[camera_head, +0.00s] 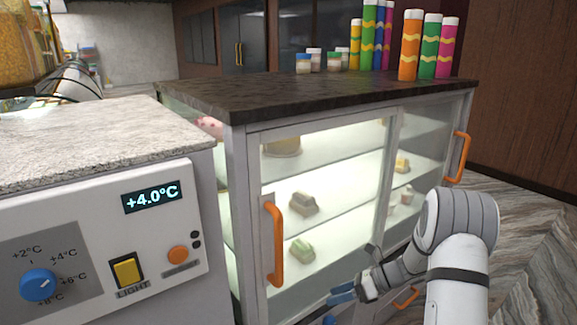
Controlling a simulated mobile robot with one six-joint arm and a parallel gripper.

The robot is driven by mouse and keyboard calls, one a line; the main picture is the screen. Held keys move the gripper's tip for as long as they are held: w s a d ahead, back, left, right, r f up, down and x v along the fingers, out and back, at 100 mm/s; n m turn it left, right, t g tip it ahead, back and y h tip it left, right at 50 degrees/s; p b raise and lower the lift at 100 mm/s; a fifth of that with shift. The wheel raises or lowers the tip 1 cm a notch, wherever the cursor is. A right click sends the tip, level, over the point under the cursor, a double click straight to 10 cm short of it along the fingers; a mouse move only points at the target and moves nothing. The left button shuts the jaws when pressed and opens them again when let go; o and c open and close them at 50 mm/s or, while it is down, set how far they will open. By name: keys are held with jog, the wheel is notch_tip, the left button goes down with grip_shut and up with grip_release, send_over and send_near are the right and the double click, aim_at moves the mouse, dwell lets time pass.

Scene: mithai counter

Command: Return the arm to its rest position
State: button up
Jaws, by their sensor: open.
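My arm (458,245) rises at the lower right, bent at its elbow, with its forearm reaching left and down in front of the glass display case. My gripper (340,297) is at the lower middle, in front of the case's lower glass. Its blue-tipped fingers are small in the picture and partly cut off by the bottom edge. The gripper is open, and I see nothing between its fingers.
The lit display case (228,190) has orange handles (275,243) and (460,157) jutting out near my arm. Its dark top (320,97) bears colourful tubes (411,45) and small jars. A control panel (100,250) reading +4.0°C stands left. Open floor (535,240) lies right.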

jog(key=s+r+n+t+h+p, duration=0.1)
jog(key=s+r+n+h+p, duration=0.5)
jog(key=s+r+n, duration=0.6)
jog(key=s+d+r+n+t+h+p, duration=0.1)
jog(key=s+r+n+h+p, duration=0.5)
jog(key=r, duration=1.7)
jog(key=s+n+p, duration=0.5)
jog(key=s+n, duration=0.1)
jog(key=s, duration=0.3)
jog(key=shift+d+n+h, duration=0.15)
jog(key=shift+n+h, duration=0.15)
jog(key=shift+n, duration=0.1)
